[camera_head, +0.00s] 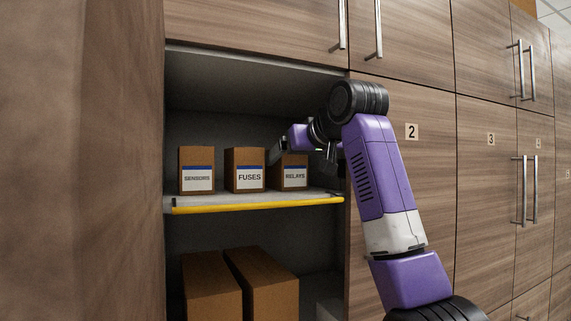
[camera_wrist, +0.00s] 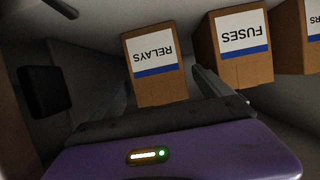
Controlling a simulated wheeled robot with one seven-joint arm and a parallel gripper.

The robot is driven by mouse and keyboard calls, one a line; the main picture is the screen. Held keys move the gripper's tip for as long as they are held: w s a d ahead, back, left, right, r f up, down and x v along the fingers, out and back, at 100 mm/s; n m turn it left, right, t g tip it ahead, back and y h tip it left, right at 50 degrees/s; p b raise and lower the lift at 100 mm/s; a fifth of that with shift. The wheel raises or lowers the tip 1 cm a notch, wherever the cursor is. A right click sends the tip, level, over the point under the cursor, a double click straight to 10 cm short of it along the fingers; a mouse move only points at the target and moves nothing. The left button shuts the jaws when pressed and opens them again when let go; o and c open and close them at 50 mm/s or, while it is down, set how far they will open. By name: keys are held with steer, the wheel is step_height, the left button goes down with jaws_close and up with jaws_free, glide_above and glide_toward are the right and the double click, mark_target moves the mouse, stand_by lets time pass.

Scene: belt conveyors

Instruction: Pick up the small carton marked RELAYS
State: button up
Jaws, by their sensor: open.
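The small RELAYS carton (camera_head: 294,178) is brown with a white and blue label. It stands upright at the right end of a shelf row in the head view, its top partly hidden by my gripper. In the wrist view the RELAYS carton (camera_wrist: 155,66) appears upside down, ahead of and between the fingers. My gripper (camera_head: 278,152) is open and empty at the RELAYS carton's upper part in the head view; in the wrist view its fingers (camera_wrist: 160,90) show at either side. I cannot tell whether they touch the carton.
The FUSES carton (camera_head: 246,171) stands close left of RELAYS, with the SENSORS carton (camera_head: 197,172) farther left. The shelf (camera_head: 255,204) has a yellow front edge. Large boxes (camera_head: 262,285) sit below. The cabinet door marked 2 (camera_head: 420,170) is right of the opening.

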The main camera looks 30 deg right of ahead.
steer(key=shift+p+x, duration=1.15)
steer(key=shift+x, duration=1.5)
steer(key=shift+c, duration=0.2)
steer(key=shift+r, duration=0.1)
steer(key=c, duration=1.7)
steer(key=shift+r, duration=0.15)
